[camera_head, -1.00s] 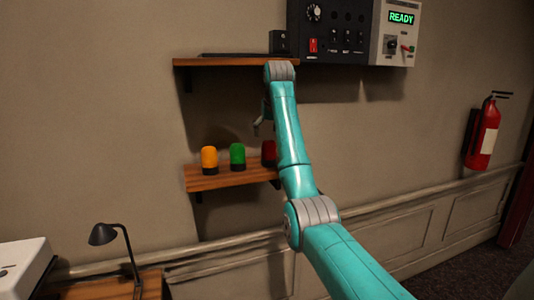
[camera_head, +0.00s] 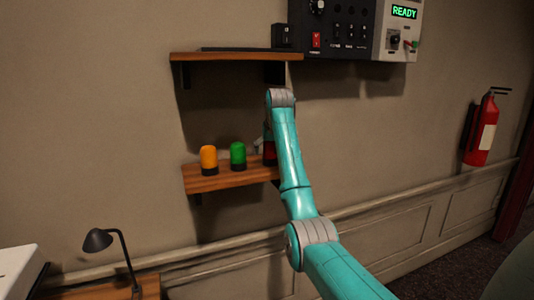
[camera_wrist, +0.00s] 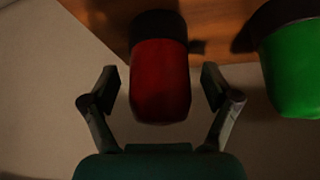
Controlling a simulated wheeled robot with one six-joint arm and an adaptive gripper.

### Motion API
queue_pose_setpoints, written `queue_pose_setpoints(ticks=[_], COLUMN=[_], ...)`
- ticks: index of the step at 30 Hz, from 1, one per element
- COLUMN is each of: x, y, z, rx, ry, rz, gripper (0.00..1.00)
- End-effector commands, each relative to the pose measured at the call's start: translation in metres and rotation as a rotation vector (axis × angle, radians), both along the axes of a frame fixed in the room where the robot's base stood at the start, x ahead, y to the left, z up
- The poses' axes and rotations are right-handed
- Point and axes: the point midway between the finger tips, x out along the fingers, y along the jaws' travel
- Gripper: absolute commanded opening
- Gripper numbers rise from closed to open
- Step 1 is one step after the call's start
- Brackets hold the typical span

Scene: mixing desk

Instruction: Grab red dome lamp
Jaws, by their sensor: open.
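The red dome lamp (camera_wrist: 160,80) has a red cap on a black base and stands on the lower wooden shelf. In the wrist view it sits between the two open fingers of my gripper (camera_wrist: 160,93), with a gap on each side. In the head view the lamp (camera_head: 269,155) is mostly hidden behind my arm, and my gripper (camera_head: 261,143) shows only in part beside it. The green dome lamp (camera_head: 238,155) stands just left of the red one. It also shows at the right of the wrist view (camera_wrist: 293,70).
The orange dome lamp (camera_head: 209,159) stands at the left of the lower shelf (camera_head: 225,181). An upper shelf (camera_head: 235,57) hangs above. A control box (camera_head: 350,30) is on the wall, and a fire extinguisher (camera_head: 483,132) hangs at right. A desk lamp (camera_head: 98,240) is below left.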

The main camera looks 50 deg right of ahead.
Motion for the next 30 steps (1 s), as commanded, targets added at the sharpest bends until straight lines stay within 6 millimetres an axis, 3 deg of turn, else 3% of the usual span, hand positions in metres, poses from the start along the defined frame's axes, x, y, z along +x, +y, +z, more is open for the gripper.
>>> queue_pose_setpoints(ticks=[4,12,13,23,30], x=[0.000,0.000,0.000,0.002,0.009], y=[0.000,0.000,0.000,0.002,0.009], z=[0.001,0.001,0.001,0.003,0.016], rx=[-0.001,-0.001,-0.001,-0.001,-0.002], ry=[-0.001,-0.001,-0.001,-0.002,-0.002], rz=[0.000,0.000,0.000,0.001,0.006], gripper=[0.85,0.17,0.13,0.13,0.13])
